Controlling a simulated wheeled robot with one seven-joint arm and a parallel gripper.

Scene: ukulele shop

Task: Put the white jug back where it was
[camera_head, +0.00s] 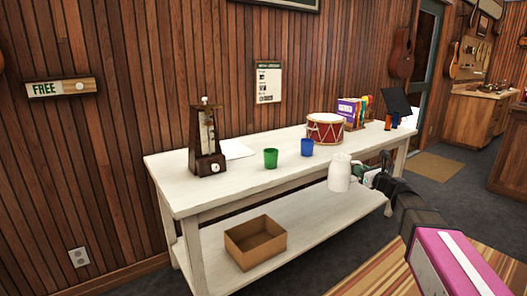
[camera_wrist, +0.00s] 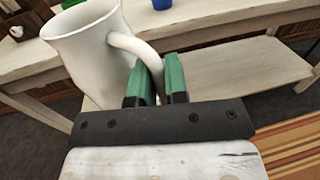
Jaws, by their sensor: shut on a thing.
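The white jug (camera_head: 339,173) is upright in the head view, held in front of the white table's (camera_head: 240,184) front edge. It also shows large in the wrist view (camera_wrist: 90,48), with its handle between the green fingers. My gripper (camera_head: 368,178) is shut on the jug's handle; its fingertips show in the wrist view (camera_wrist: 162,85). The jug appears clear of the table top. Part of the handle is hidden by the fingers.
On the table stand a metronome (camera_head: 207,140), a green cup (camera_head: 270,158), a blue cup (camera_head: 307,147), a red drum (camera_head: 325,129) and several books (camera_head: 350,112). A cardboard box (camera_head: 256,243) sits on the lower shelf. The table top's front middle is clear.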

